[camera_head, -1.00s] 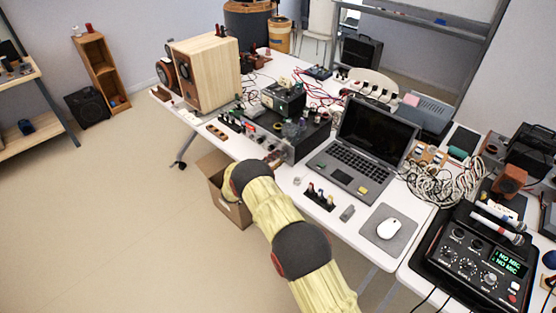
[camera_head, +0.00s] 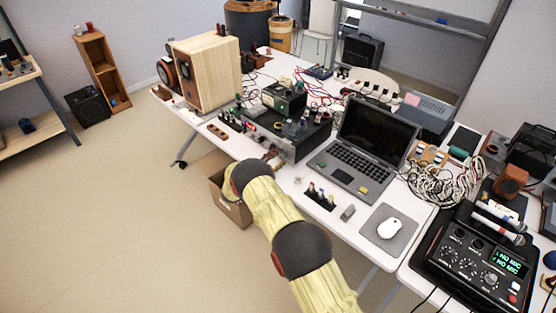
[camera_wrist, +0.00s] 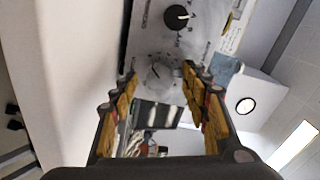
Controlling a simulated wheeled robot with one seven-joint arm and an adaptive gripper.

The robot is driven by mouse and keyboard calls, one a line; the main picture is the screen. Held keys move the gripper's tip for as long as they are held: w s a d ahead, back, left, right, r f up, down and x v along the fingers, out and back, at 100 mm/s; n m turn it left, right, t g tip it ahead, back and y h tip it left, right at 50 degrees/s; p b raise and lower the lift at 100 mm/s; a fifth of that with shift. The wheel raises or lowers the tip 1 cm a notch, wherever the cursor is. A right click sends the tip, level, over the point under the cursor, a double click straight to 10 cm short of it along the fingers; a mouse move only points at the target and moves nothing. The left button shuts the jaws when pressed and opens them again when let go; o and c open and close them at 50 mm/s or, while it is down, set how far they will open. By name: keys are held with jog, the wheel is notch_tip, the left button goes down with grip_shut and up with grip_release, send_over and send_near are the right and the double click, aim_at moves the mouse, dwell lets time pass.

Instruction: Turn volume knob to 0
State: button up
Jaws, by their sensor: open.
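A pale front panel (camera_wrist: 150,40) fills the upper middle of the wrist view. It carries a silver-grey knob (camera_wrist: 160,73) and, above that, a black knob (camera_wrist: 178,16) with a white pointer. The small print is too blurred to read, so I cannot tell which knob is the volume. My gripper (camera_wrist: 160,82) is open, its yellow-padded fingers on either side of the silver-grey knob; contact cannot be told. In the head view my gripper (camera_head: 273,161) is at the front of a dark amplifier-like box (camera_head: 312,137) on the table, and the knobs are hidden or too small there.
A wooden speaker (camera_head: 210,70) stands at the table's back left. A mixer (camera_head: 455,275) is at right. A cardboard box (camera_head: 232,210) sits below the table edge.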

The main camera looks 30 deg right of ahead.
jog(key=v, duration=1.2)
dwell(0.4)
